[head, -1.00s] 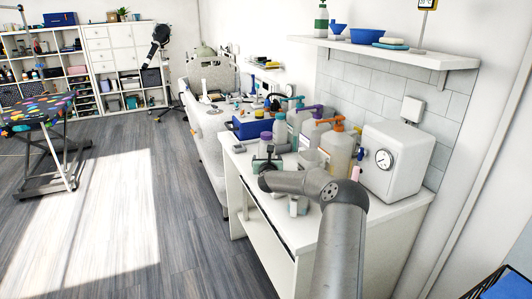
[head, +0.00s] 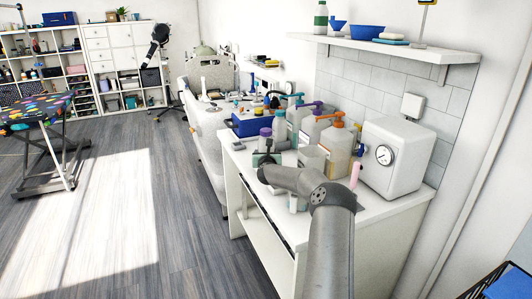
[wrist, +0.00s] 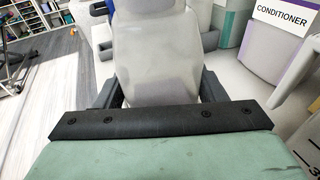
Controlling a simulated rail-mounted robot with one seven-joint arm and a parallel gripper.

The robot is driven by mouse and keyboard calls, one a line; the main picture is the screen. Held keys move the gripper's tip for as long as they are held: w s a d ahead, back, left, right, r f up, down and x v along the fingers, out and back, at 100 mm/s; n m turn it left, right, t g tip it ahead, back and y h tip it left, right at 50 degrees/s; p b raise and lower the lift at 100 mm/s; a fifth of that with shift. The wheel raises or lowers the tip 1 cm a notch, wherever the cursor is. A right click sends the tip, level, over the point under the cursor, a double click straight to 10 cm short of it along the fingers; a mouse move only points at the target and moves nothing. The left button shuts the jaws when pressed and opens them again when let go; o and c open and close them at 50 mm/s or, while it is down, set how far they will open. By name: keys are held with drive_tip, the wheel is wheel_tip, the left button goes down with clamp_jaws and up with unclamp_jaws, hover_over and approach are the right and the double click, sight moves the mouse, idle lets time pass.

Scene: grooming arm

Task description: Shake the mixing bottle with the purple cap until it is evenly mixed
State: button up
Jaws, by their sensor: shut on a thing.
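The mixing bottle with the purple cap (head: 265,132) is near the left end of the white counter in the head view. Its pale, translucent body (wrist: 165,55) fills the upper middle of the wrist view, with the cap out of that frame. My gripper (head: 267,156) is shut on the bottle, with dark fingers on both sides of the body in the wrist view (wrist: 157,90). My forearm partly hides the area below the grip. Whether the bottle is clear of the counter, and how well its contents are mixed, I cannot tell.
Orange-pump (head: 340,145) and purple-pump (head: 310,128) bottles stand right of the held bottle. A conditioner-labelled container (wrist: 275,40) is close on the right. A white box with a dial (head: 390,160) is further right and a blue bin (head: 250,127) is behind. Open floor lies left.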

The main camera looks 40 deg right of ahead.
sight(266, 130)
drive_tip(key=shift+r, duration=0.2)
drive_tip(key=shift+r+p, duration=0.75)
drive_tip(key=shift+r, duration=1.6)
drive_tip(key=shift+r+p, duration=1.25)
drive_tip(key=shift+r, duration=1.55)
drive_tip(key=shift+r+p, duration=0.55)
drive_tip(key=shift+r, duration=0.65)
wheel_tip(266, 130, up, 8)
drive_tip(key=p, duration=0.4)
drive_tip(key=shift+p, duration=0.35)
